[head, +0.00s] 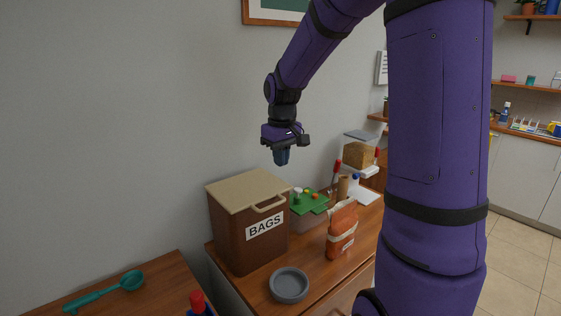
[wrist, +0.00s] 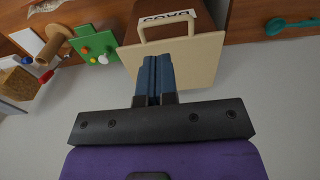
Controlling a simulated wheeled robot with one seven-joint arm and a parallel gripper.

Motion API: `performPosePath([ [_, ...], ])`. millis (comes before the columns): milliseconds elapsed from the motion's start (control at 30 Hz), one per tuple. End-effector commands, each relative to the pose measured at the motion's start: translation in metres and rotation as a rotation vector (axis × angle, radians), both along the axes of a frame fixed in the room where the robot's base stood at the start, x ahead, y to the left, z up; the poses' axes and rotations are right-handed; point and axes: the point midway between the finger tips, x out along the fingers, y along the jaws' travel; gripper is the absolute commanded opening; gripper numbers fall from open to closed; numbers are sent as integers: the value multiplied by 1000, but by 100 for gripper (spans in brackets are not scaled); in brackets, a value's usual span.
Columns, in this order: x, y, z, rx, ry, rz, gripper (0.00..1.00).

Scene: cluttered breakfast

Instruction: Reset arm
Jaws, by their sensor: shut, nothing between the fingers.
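My gripper (head: 282,157) hangs from my purple arm in the head view, fingers pointing down. It is in the air above the brown box labelled BAGS (head: 245,238), clear of its beige lid (head: 246,189). In the wrist view my gripper (wrist: 155,62) shows two blue fingers side by side, shut with nothing between them. Beyond them is the beige lid (wrist: 195,75) with its handle. The gripper touches nothing that I can see.
A grey bowl (head: 289,286) and an orange bag (head: 342,230) stand on the wooden counter. A green board (head: 308,203) with small coloured pieces is behind them. A teal ladle (head: 105,291) lies on the left surface. The wall (head: 120,120) is close behind.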

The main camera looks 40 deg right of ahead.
Motion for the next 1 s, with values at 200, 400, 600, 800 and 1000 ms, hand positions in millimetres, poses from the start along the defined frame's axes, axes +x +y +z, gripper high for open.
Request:
performPosePath([
  [200, 0, 0, 0, 0, 0, 0, 0],
  [400, -1, 2, 2, -3, -4, 1, 0],
  [600, -24, 24, 28, -32, -46, 1, 0],
  [800, -68, 57, 63, -65, -124, -7, 0],
  [1000, -117, 84, 87, -74, -209, -17, 0],
])
